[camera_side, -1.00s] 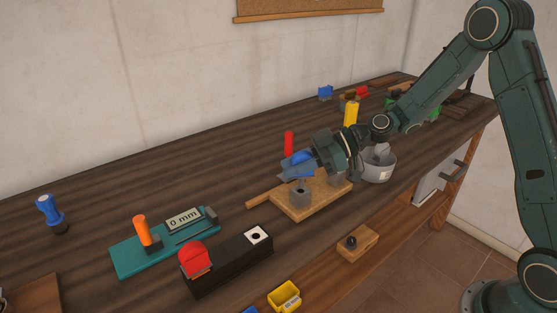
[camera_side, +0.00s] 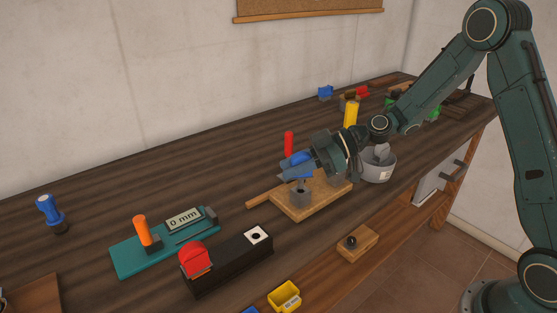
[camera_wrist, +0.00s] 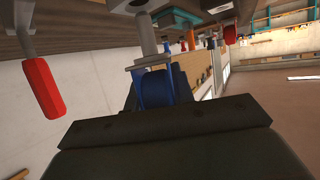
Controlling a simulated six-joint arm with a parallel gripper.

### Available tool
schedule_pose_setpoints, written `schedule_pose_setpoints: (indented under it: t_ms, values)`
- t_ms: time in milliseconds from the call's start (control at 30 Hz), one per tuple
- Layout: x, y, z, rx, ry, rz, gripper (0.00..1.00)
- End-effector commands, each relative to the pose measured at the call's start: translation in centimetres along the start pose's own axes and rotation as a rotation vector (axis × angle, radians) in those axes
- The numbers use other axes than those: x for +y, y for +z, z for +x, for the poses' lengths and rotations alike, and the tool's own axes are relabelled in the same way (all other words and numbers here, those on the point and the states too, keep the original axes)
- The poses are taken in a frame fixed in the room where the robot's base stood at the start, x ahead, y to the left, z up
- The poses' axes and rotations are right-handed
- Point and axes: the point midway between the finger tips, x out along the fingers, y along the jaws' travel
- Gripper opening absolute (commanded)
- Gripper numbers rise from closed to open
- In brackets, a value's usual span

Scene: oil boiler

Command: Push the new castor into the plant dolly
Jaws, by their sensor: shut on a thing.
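My gripper (camera_side: 298,164) is shut on the new castor, which has a blue wheel (camera_wrist: 154,88) in a grey bracket. In the wrist view the castor's grey stem (camera_wrist: 147,36) points away from the gripper toward a grey socket. The plant dolly (camera_side: 318,206) is a wooden board with grey sockets, lying on the bench. The castor is over the front-left socket (camera_side: 300,198) in the side view. My gripper hides part of the board, and I cannot tell how far the stem is in the socket.
A black block with a red part (camera_side: 228,262) and a teal gauge (camera_side: 135,258) lie front left. The back-left bench is mostly clear.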

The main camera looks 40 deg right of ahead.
Motion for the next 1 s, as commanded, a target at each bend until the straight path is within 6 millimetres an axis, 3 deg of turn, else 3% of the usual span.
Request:
schedule_pose_setpoints:
  t_ms: [1000]
  values:
    - [0.0, 2.0, 0.8, 0.001, 0.0, 0.002, 0.0]
